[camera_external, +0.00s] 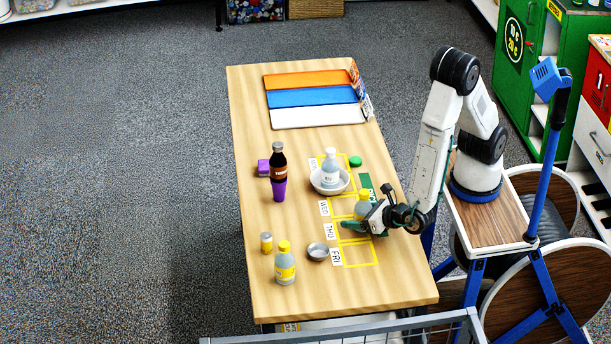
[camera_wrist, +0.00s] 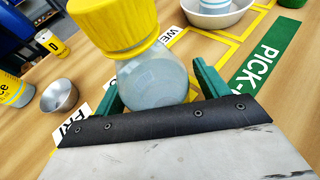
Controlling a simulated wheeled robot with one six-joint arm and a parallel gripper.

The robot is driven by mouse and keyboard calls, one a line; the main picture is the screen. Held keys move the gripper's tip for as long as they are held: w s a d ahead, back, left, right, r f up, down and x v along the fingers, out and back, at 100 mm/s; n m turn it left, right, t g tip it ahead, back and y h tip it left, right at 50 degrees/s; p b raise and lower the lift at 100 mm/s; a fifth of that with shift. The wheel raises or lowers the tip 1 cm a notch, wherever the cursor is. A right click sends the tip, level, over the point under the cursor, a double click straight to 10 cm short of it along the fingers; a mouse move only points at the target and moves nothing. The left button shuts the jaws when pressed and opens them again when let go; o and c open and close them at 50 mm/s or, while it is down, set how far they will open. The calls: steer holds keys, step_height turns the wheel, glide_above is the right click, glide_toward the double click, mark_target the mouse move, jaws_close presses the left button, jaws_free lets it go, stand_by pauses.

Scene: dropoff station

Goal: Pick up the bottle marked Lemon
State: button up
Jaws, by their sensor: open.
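A bottle with a yellow cap and pale grey-blue body (camera_external: 363,206) stands on the right side of the table at my gripper. My gripper (camera_external: 357,224) is open, low over the marked strip. In the wrist view the bottle (camera_wrist: 152,78) rises between the two green fingers of the gripper (camera_wrist: 160,85), and its yellow cap is near the camera. I cannot read a name on it. Another yellow-capped bottle (camera_external: 285,264) with a yellow label stands at the table's near left; its label, ending in "ce", shows partly in the wrist view (camera_wrist: 14,91).
A white bowl (camera_external: 344,186) holds a white-capped bottle (camera_external: 330,169). The tri-colour tray (camera_external: 313,97) lies at the far end.

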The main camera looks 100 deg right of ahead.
steer(key=c, duration=1)
steer(key=shift+r, duration=0.2)
steer(key=shift+c, duration=0.2)
